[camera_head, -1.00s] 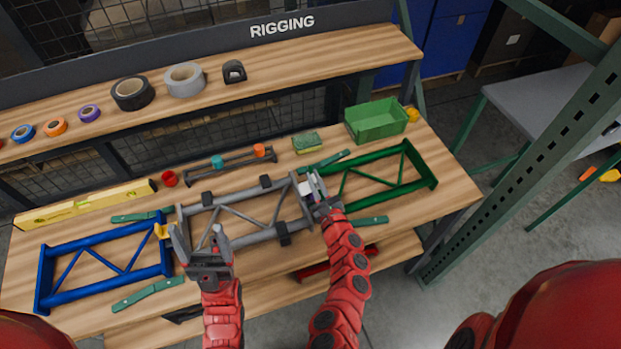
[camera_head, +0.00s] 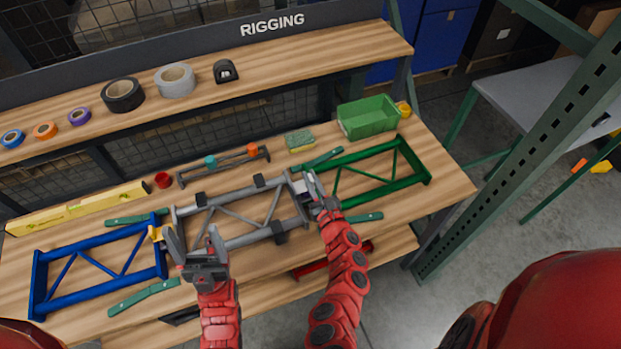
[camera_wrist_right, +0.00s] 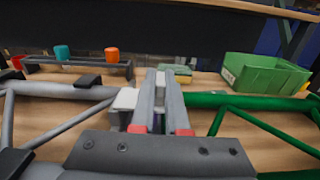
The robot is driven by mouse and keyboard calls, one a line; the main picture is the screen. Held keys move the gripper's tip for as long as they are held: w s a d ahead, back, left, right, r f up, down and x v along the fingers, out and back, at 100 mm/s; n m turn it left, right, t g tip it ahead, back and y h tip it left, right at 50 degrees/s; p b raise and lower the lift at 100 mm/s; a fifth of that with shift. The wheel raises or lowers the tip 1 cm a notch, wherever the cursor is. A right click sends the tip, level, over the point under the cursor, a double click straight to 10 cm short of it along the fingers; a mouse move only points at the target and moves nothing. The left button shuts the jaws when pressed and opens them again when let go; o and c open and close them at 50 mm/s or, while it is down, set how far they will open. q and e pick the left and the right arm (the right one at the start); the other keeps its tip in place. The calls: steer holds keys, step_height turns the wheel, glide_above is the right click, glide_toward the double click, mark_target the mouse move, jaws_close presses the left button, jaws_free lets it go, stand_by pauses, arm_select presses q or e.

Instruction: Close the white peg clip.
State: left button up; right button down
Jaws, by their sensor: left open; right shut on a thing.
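The white peg clip (camera_head: 298,187) is at the joint between the grey truss frame (camera_head: 240,240) and the green truss frame (camera_head: 425,178). In the right wrist view its white block (camera_wrist_right: 125,100) shows just left of my fingers. My right gripper (camera_head: 313,184) is at this joint with its fingers nearly together on a small pale part of the clip (camera_wrist_right: 160,78). The fingers hide most of that part. My left gripper (camera_head: 191,240) is open and empty, near the yellow clip (camera_head: 156,234) between the grey frame and the blue truss frame (camera_head: 38,285).
A green bin (camera_head: 368,118), a sponge (camera_head: 299,141) and a small rack (camera_head: 222,166) stand behind the frames. A yellow level (camera_head: 75,207) lies at the left. Green flat tools lie around the joints. Tape rolls sit on the upper shelf.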

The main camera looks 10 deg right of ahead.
steer(key=c, duration=0.9)
jaws_free()
steer(key=shift+f, duration=0.1)
steer(key=shift+s, duration=0.1)
steer(key=b+v, duration=0.5)
steer(key=v, duration=1.1)
steer(key=shift+s+d+f, duration=0.15)
steer(key=shift+f, duration=0.05)
steer(key=shift+s+d+r, duration=0.1)
steer(key=shift+s+r, duration=0.1)
steer(key=shift+s, duration=0.3)
